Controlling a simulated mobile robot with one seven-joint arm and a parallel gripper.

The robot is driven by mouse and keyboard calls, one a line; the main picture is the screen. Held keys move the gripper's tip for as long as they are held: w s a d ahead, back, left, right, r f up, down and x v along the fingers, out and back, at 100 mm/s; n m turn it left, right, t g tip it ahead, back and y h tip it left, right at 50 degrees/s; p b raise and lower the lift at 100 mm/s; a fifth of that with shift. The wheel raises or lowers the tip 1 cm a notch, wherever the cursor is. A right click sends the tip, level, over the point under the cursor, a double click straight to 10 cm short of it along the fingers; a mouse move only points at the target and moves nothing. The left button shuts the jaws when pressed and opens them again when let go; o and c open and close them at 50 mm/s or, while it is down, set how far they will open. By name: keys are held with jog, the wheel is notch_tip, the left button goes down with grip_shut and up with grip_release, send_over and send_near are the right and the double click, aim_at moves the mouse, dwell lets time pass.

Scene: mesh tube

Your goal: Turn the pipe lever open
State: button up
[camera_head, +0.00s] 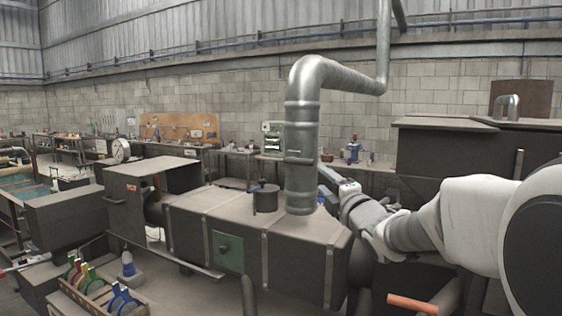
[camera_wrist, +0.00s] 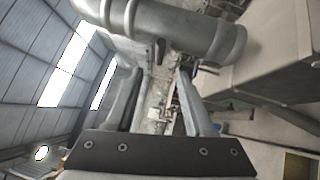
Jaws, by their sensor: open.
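A grey metal pipe (camera_head: 302,125) stands upright on the dark duct, then bends right and up. A thin lever-like bar (camera_head: 299,159) crosses its lower part. In the wrist view, the pipe (camera_wrist: 165,25) runs across the top, and a small dark tab (camera_wrist: 160,50), apparently the lever, sticks out from it. My gripper (camera_head: 325,173) is just right of the pipe, near the bar's height. In the wrist view, my gripper (camera_wrist: 160,76) is open and empty, its fingers either side of a line to the tab. Contact with the lever is not visible.
The long dark duct (camera_head: 231,222) lies below the pipe. A short capped stub (camera_head: 265,198) stands on it, left of the pipe. A large dark cabinet (camera_head: 480,150) is behind and right of my arm. A rack of coloured tools (camera_head: 95,290) is at lower left.

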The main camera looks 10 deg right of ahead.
aim_at(305, 164)
jog(key=p+x, duration=0.3)
jog(key=x, duration=1)
jog(key=shift+w+a, duration=0.15)
jog(key=shift+w, duration=0.25)
grip_shut()
dwell(0.9)
